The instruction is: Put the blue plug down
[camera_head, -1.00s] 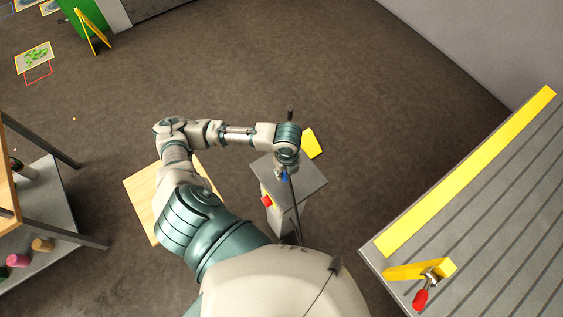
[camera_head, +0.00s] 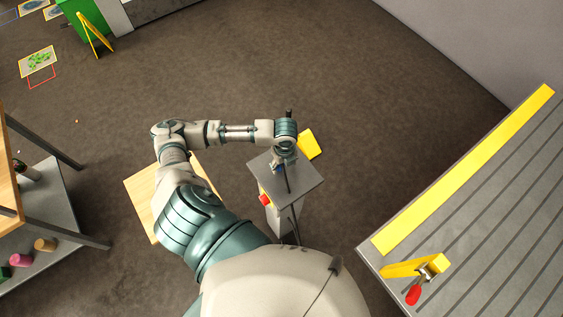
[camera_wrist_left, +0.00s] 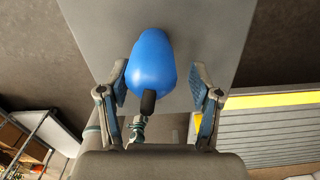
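The blue plug (camera_wrist_left: 151,60) shows large in the left wrist view, with a black end pointing toward my palm. It is against the grey top (camera_wrist_left: 215,30) of a pedestal; I cannot tell for sure that it rests on it. My left gripper (camera_wrist_left: 158,85) is open, with one finger on each side of the plug. There is a clear gap on the right; the left finger is very close to the plug. In the head view my left gripper (camera_head: 279,164) is small, over the pedestal top (camera_head: 306,183), and mostly hidden under my wrist. My right gripper is not in view.
The pedestal has a red part (camera_head: 265,199) on its side, and a dark cable hangs by it. A yellow piece (camera_head: 309,144) is behind it. A grooved grey table (camera_head: 480,210) with a yellow strip stands right. Shelves (camera_head: 45,210) stand left.

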